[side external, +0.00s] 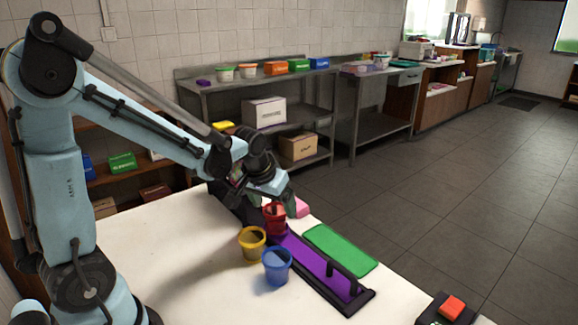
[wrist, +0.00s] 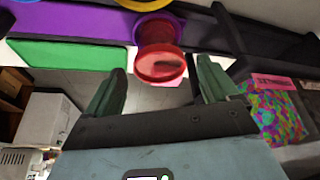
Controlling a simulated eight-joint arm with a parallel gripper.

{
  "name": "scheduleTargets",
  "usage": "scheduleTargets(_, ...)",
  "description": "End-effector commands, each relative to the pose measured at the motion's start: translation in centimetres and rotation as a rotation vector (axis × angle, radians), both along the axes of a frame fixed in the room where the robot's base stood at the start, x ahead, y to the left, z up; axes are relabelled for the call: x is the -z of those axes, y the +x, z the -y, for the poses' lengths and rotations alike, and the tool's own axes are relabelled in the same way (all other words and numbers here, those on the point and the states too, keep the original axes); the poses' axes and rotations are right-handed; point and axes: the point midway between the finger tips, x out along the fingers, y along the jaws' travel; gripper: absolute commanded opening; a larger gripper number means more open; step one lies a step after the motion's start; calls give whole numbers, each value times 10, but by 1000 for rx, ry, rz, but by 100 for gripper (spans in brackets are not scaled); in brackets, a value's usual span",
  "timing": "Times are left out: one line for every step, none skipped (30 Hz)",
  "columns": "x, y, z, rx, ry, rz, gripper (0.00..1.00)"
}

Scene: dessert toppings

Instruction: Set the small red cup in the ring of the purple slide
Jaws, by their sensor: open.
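The red cup (side external: 275,219) stands at the far end of the purple slide (side external: 315,266), just below my gripper (side external: 268,190). In the wrist view, the cup's red rim (wrist: 160,67) lies just ahead of the gap between my open fingers (wrist: 164,88). The fingers do not close on it. The purple slide (wrist: 65,20) runs off to the left there, in a black frame.
A yellow cup (side external: 252,242) and a blue cup (side external: 277,266) stand left of the slide. A green mat (side external: 340,249) lies right of it, with a pink block (side external: 301,207) behind. A black box with a red top (side external: 452,308) is at the near right. The left tabletop (side external: 165,270) is bare.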

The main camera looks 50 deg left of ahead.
Motion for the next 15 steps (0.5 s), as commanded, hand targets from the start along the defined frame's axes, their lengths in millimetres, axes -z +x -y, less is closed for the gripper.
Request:
scheduleTargets(-7,-3,1,1,0,0,87)
scheduleTargets(-11,-4,2,1,0,0,87)
scheduleTargets(-16,-6,3,1,0,0,87)
scheduleTargets(-20,-8,3,1,0,0,87)
scheduleTargets(-24,-9,4,1,0,0,87)
scheduleTargets(-29,-12,5,1,0,0,87)
scheduleTargets(-32,-13,5,1,0,0,87)
scheduleTargets(-37,-15,6,1,0,0,87)
scheduleTargets(-42,-17,7,1,0,0,87)
scheduleTargets(-46,-18,8,1,0,0,87)
scheduleTargets(-51,-20,8,1,0,0,87)
scheduleTargets(-56,-22,9,1,0,0,87)
scheduleTargets(-59,-24,10,1,0,0,87)
scheduleTargets(-63,-24,10,1,0,0,87)
scheduleTargets(-67,-26,11,1,0,0,87)
